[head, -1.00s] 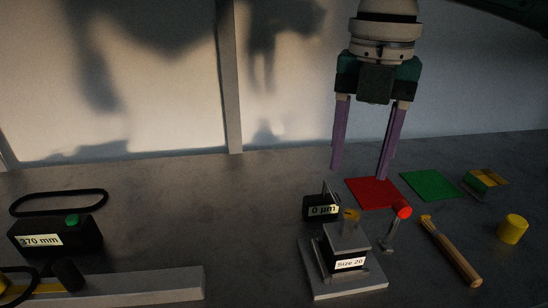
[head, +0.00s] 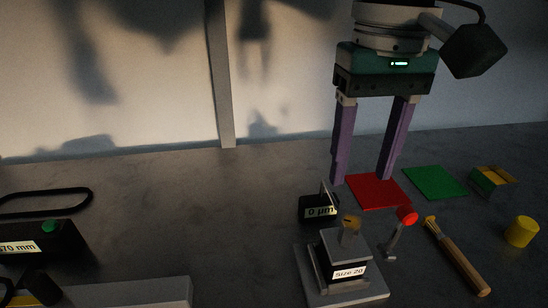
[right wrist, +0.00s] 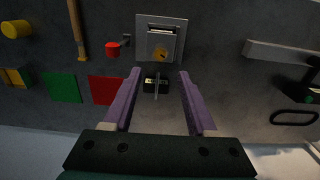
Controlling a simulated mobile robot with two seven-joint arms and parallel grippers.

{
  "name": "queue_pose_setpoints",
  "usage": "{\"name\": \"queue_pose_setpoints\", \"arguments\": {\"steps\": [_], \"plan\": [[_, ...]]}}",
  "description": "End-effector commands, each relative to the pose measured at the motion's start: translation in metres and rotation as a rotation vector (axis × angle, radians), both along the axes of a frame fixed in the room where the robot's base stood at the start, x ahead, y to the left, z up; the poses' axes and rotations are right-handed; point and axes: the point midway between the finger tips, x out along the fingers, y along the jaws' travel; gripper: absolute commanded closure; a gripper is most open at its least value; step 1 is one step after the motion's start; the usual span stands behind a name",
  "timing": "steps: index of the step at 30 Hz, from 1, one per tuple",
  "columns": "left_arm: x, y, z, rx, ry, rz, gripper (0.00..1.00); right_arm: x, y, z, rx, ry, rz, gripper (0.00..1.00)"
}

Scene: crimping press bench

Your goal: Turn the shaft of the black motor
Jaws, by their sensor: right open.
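No part is plainly marked as a black motor. A black-bodied block labelled "Size 20" (head: 348,270) has a grey top and a short brass-coloured piece (head: 350,222) standing on it; I cannot tell whether this is the motor and shaft. The brass piece also shows in the right wrist view (right wrist: 161,54). My right gripper (head: 362,179) is open and empty, pointing down above the bench behind the block. In the right wrist view, the small black "0 µm" box (right wrist: 156,86) appears between its fingers (right wrist: 160,73). My left gripper is not in view.
A red-knobbed lever (head: 407,215) stands right of the block. Red (head: 377,191) and green (head: 435,182) mats, a wooden-handled tool (head: 458,258) and a yellow cylinder (head: 521,231) lie right. A black box with green button (head: 40,240) and grey bar (head: 130,293) are left.

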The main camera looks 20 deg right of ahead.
Motion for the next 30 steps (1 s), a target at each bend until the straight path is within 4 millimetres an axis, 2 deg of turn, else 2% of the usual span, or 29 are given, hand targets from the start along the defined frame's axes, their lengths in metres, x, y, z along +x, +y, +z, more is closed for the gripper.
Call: {"name": "queue_pose_setpoints", "arguments": {"steps": [5,12,18,29,30], "plan": [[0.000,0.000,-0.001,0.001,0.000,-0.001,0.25,-0.001,0.000,-0.019,-0.001,0.004,-0.022,0.43],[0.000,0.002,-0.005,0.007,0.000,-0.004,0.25,-0.001,0.000,-0.066,-0.001,0.004,-0.020,0.43],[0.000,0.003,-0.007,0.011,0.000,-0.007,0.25,-0.001,0.000,-0.092,-0.001,0.002,-0.019,0.43],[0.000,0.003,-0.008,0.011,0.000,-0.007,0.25,-0.001,0.000,-0.099,-0.001,0.000,-0.018,0.43],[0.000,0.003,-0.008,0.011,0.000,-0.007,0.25,-0.001,0.000,-0.099,-0.001,0.000,-0.018,0.46]]}}
